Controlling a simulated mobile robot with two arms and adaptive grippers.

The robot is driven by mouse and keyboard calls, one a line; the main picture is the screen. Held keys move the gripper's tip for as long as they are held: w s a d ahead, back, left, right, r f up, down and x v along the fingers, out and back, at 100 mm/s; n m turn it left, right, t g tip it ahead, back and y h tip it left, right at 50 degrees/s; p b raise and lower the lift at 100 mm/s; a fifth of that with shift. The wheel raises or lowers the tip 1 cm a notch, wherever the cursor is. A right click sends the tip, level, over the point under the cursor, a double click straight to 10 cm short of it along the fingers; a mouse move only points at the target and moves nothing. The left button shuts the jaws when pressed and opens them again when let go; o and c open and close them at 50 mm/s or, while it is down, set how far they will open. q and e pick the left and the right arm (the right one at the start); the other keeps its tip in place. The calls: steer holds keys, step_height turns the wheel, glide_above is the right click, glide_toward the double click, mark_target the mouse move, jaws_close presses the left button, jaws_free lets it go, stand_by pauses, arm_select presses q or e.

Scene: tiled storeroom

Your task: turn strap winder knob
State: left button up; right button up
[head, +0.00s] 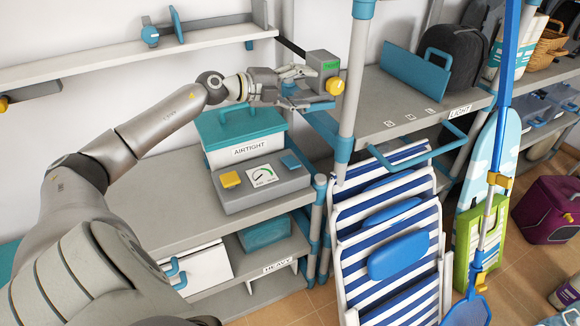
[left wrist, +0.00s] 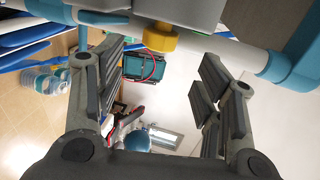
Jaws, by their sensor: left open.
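The strap winder looks to be the grey box (head: 323,64) with a small green display, at the blue-and-grey rack post. Its round yellow knob (head: 335,86) is on the lower right of the box in the head view. In the left wrist view the yellow knob (left wrist: 160,38) is near the top, between the lines of the two fingers. My left gripper (head: 314,88) is open beside the box, its fingers spread above and below, pointing right. In the wrist view nothing is held between its fingers (left wrist: 160,80). Whether a finger touches the box is unclear. My right gripper is out of view.
Below my left gripper stand a teal-lidded AIRTIGHT box (head: 246,151) and a grey panel with a dial (head: 261,188). Striped folding chairs (head: 385,235) lean under the right shelf (head: 390,100). The rack post (head: 352,80) stands close to the knob.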

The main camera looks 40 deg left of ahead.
arm_select(q)
steer(key=s+d+f+n+y, duration=0.3)
steer(key=s+f+n+y, duration=0.2)
steer(key=f+n, duration=0.3)
steer(key=s+d+f+n+y, duration=0.4)
steer(key=s+f+n, duration=0.3)
steer(key=f, duration=0.8)
steer(key=shift+s+f+n+g+y+b, duration=0.15)
steer(key=shift+f+n+g+y+b, duration=0.25)
steer(key=shift+n, duration=0.8)
steer(key=shift+r, duration=0.1)
